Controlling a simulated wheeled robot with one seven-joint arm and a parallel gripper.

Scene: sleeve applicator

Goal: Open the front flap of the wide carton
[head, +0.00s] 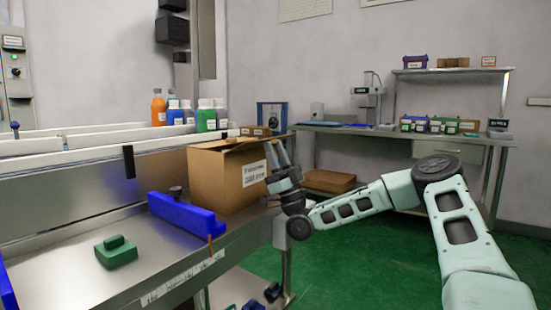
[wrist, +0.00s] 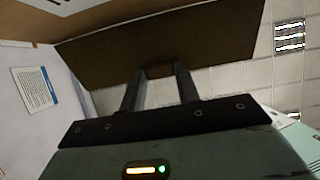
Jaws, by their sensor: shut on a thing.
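The wide carton (head: 217,180) is a brown box with a white printed label, standing on the steel bench. In the head view my gripper (head: 279,148) is at its upper right edge, with the fingers pointing up. In the wrist view a dark brown carton flap (wrist: 160,42) spans the picture above my gripper (wrist: 159,72). The fingers are shut on the edge of this flap, with a small brown piece showing between the tips. The head view does not show the grip clearly, and I cannot tell there which flap it is.
A blue bar-shaped guide (head: 186,225) lies in front of the carton, and a green block (head: 116,252) sits on the bench. Several bottles (head: 190,114) stand behind the carton. A back table (head: 450,136) holds small bins. Green floor is free to the right.

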